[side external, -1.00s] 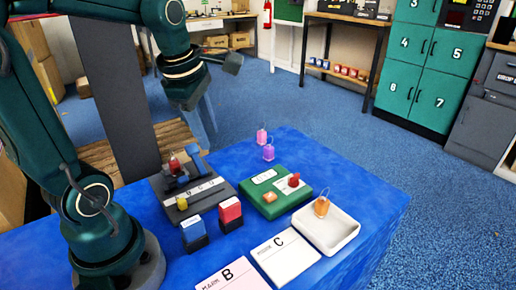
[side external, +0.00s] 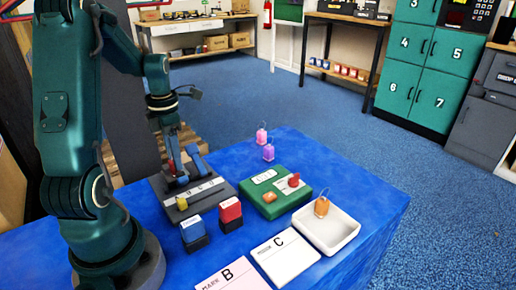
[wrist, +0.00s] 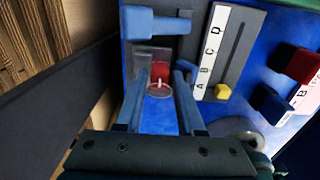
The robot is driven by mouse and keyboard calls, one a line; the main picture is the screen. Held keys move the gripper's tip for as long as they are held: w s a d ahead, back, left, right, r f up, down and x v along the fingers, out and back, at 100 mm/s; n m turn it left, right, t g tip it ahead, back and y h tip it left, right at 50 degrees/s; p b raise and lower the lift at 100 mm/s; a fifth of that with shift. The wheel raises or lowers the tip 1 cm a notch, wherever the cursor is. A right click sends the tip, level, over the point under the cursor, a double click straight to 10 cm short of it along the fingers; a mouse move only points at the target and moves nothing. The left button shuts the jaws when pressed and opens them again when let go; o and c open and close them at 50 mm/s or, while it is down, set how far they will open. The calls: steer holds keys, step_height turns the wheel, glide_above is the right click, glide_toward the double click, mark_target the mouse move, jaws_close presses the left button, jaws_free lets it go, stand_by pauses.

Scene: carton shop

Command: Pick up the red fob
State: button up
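The red fob (wrist: 160,71) has a red body and a thin wire loop. It stands at the far end of the dark block with the lettered strip (side external: 212,190). My gripper (wrist: 163,68) is open, with one finger on each side of the fob. Thin gaps appear to separate the fingers from it in the wrist view. In the side view my gripper (side external: 178,172) is down at the block and hides most of the fob.
A blue handle (wrist: 157,20) on the block is close beside my fingers. A yellow slider (wrist: 222,91), a blue stamp (side external: 193,228) and a red stamp (side external: 230,210) are nearby. A green board (side external: 262,203), a white tray (side external: 345,238) holding an orange fob (side external: 321,207), and pink and purple fobs (side external: 268,152) lie farther right.

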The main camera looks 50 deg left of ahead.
steer(key=shift+f, duration=0.15)
jaws_close()
